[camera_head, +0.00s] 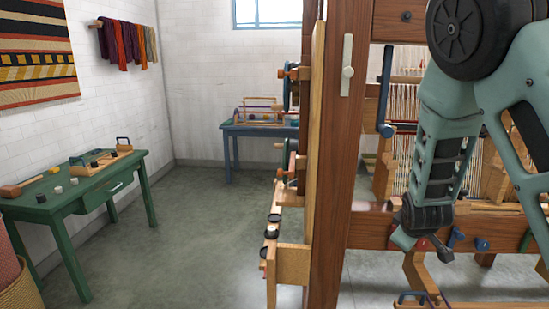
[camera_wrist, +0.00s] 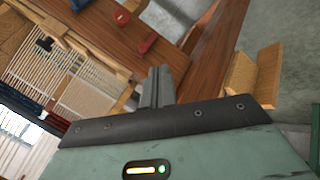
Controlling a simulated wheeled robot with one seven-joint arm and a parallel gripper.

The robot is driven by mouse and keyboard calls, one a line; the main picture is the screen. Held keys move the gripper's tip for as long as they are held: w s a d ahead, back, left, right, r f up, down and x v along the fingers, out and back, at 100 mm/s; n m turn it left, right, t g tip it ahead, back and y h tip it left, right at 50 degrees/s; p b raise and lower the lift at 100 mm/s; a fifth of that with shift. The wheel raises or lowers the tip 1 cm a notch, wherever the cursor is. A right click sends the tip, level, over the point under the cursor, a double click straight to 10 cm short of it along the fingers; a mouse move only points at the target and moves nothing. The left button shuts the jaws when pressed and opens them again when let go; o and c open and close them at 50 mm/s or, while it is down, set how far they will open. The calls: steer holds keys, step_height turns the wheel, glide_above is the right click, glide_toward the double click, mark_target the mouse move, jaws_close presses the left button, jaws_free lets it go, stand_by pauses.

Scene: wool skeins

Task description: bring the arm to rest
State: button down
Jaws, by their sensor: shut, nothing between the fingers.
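My arm hangs down on the right of the head view, in front of the wooden loom (camera_head: 335,150). My gripper (camera_head: 421,243) points downward at its lower end, close to the loom's lower beam; I cannot tell whether they touch. In the wrist view my gripper's two grey fingers (camera_wrist: 158,86) are together with nothing between them. Brown loom beams (camera_wrist: 205,55) lie beyond the fingers there.
A green table (camera_head: 75,190) with small items stands at the left, a blue table (camera_head: 258,130) at the back. A woven basket (camera_head: 22,290) is at the lower left. Colourful skeins (camera_head: 125,42) hang on the wall. The floor (camera_head: 195,230) between is clear.

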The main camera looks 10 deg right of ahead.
steer(key=s+a+r+g+y, duration=0.25)
steer(key=s+a, duration=0.35)
steer(key=a, duration=0.5)
steer(key=s+a+r+g+y, duration=0.1)
steer(key=s+a+y, duration=0.3)
steer(key=a, duration=0.7)
steer(key=s+a+r+n+g, duration=0.1)
steer(key=s+a+r, duration=0.1)
steer(key=s, duration=0.7)
steer(key=s+a+r+n+g+h, duration=0.1)
steer(key=s+a, duration=0.4)
steer(key=s, duration=0.5)
step_height(320, 180, up, 2)
steer(key=shift+r+g, duration=0.15)
steer(key=shift+g, duration=0.5)
steer(key=shift+h, duration=0.25)
